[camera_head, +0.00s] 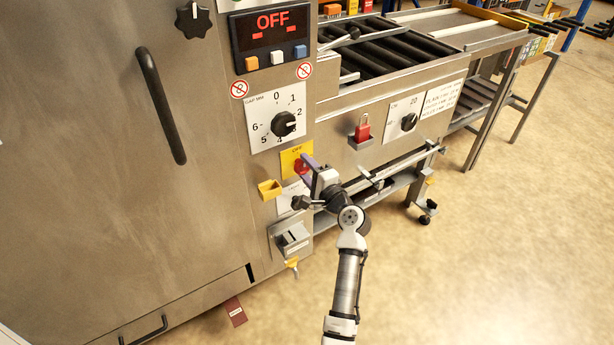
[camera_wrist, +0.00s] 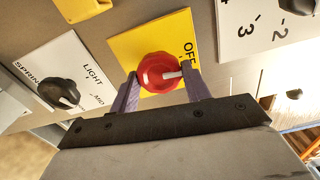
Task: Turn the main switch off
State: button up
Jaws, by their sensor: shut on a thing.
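The main switch is a red round knob (camera_wrist: 158,72) on a yellow plate (camera_wrist: 124,46) marked OFF. In the wrist view its white mark points right, toward the OFF label. In the head view the yellow plate (camera_head: 290,157) is on the machine's front, with the red knob (camera_head: 300,168) partly hidden by my gripper. My gripper (camera_wrist: 161,80) has its two purple fingers on opposite sides of the knob, shut on it. In the head view my gripper (camera_head: 308,166) reaches the plate from the right.
A display (camera_head: 272,20) above reads OFF. A numbered black dial (camera_head: 284,124) is above the switch. A yellow block (camera_head: 269,189) juts out at lower left. A LIGHT/SPRING knob (camera_wrist: 62,93) is left in the wrist view. A red padlock (camera_head: 362,130) hangs right. Floor at right is clear.

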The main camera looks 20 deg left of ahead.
jog(key=shift+f+n+b, duration=0.1)
jog(key=shift+n+b, duration=0.3)
jog(key=shift+n, duration=0.2)
jog(key=o, duration=1)
jog(key=shift+c, duration=0.2)
jog(key=b+v, duration=0.1)
jog(key=v, duration=1.2)
jog(key=shift+s+d, duration=0.25)
jog(key=shift+d, duration=0.05)
jog(key=shift+a, duration=0.1)
